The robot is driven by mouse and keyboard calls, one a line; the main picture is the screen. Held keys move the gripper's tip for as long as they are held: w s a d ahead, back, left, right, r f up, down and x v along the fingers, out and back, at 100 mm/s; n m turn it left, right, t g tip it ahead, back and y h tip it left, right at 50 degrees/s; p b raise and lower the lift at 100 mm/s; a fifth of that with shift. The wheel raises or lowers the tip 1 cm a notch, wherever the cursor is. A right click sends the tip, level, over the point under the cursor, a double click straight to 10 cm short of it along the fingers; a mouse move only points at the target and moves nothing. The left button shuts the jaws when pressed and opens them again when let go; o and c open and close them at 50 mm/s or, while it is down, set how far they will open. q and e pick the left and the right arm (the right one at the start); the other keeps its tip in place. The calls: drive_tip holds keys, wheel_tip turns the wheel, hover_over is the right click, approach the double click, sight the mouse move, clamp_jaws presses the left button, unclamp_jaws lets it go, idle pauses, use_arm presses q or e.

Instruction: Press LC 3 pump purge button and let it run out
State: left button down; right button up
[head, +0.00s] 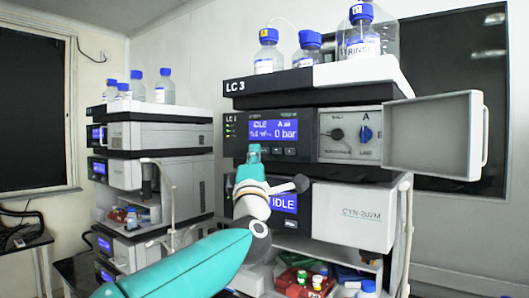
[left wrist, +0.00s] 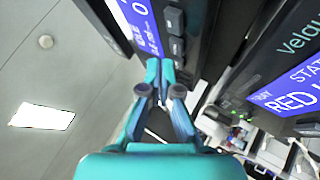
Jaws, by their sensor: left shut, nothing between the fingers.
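The LC 3 stack (head: 240,86) stands right of centre in the head view. Its pump module has a lit blue display (head: 272,130) reading IDLE and 0 bar, with a row of dark buttons (head: 290,152) below. My left gripper (head: 254,150) is shut and empty, its tips in front of the left part of that row, hiding some of it. In the left wrist view the closed fingertips (left wrist: 160,68) are beside the end of the row of buttons (left wrist: 175,20). I cannot tell whether they touch a button. My right gripper is not in view.
The pump's door (head: 435,135) hangs open to the right, showing a blue knob (head: 366,134) and a black knob (head: 337,134). Bottles, one being a clear bottle (head: 268,55), stand on top. A lower module has a blue display (head: 283,203). Another stack (head: 160,135) stands left.

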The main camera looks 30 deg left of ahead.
use_arm(q)
drive_tip(key=shift+w, duration=0.2)
drive_tip(key=shift+w, duration=0.25)
drive_tip(key=shift+w+p, duration=0.3)
drive_tip(key=shift+w, duration=0.1)
idle(0.7)
idle(0.4)
drive_tip(key=shift+s+b, duration=0.7)
drive_tip(key=shift+s, duration=0.2)
drive_tip(key=s+b, duration=0.1)
drive_tip(key=s, duration=0.1)
drive_tip(key=s+b, duration=0.2)
drive_tip(key=s, duration=0.1)
drive_tip(key=shift+a, duration=0.2)
